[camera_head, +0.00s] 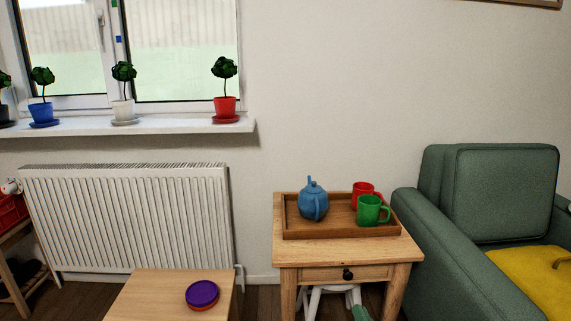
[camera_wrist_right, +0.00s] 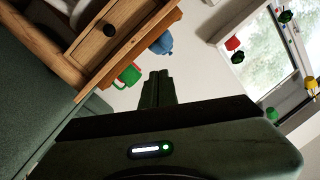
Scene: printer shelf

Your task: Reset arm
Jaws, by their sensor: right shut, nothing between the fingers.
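My right gripper (camera_wrist_right: 158,76) shows in the right wrist view with its two dark fingers together and nothing between them. In that view it is apart from the wooden side table (camera_wrist_right: 86,45) and the mugs. In the head view, a small green tip (camera_head: 361,313) at the bottom edge, in front of the side table, looks like part of this gripper; the rest is out of frame. My left gripper is in neither view.
A side table (camera_head: 345,256) bears a wooden tray (camera_head: 333,231) with a blue teapot (camera_head: 313,201), a red mug (camera_head: 361,189) and a green mug (camera_head: 371,212). A green armchair (camera_head: 440,260) stands right. A low table (camera_head: 150,297) holds a purple-topped disc (camera_head: 202,293).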

